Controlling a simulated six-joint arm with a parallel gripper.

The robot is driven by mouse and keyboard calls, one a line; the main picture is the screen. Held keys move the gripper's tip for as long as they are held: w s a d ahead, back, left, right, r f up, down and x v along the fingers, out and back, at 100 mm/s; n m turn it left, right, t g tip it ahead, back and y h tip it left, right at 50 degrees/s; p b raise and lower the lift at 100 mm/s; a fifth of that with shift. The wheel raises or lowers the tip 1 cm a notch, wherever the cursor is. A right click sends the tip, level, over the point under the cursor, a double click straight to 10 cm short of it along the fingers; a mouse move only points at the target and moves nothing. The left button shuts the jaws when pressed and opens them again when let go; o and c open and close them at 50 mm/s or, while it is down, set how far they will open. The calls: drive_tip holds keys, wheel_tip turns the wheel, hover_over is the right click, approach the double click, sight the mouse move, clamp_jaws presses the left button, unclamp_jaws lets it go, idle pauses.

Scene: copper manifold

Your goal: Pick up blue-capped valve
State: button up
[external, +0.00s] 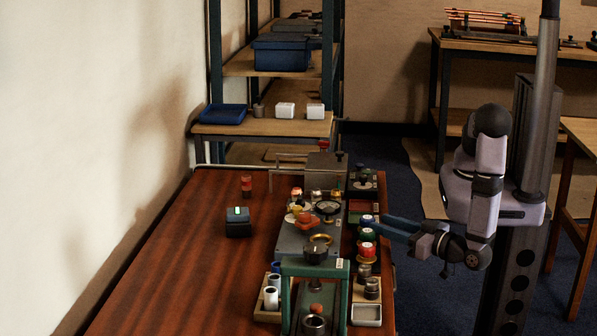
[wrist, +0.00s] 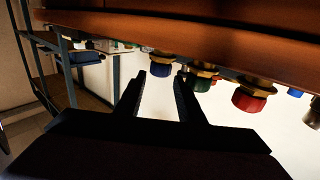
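The blue-capped valve (external: 367,219) stands in a row at the right side of the workbench, with a green-capped valve (external: 367,234) and a red-capped valve (external: 367,251) nearer the camera. In the wrist view its blue cap (wrist: 160,70) shows between the fingertips, with the green cap (wrist: 199,83) and red cap (wrist: 249,99) to its right. My gripper (external: 385,227) reaches in from the right, low beside the row. The wrist view shows my gripper (wrist: 160,77) open, its two dark fingers apart. Whether the fingers are around the cap or short of it, I cannot tell.
The manifold fixture (external: 298,240) with gauges and fittings stands just left of the valves. A green frame (external: 315,268) is at the front. Dark cylinders (external: 371,288) stand nearer the camera.

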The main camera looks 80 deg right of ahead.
sight(367, 217)
drive_tip(key=shift+p+x, duration=0.4)
drive_tip(key=shift+x, duration=2.6)
drive_tip(key=c, duration=0.8)
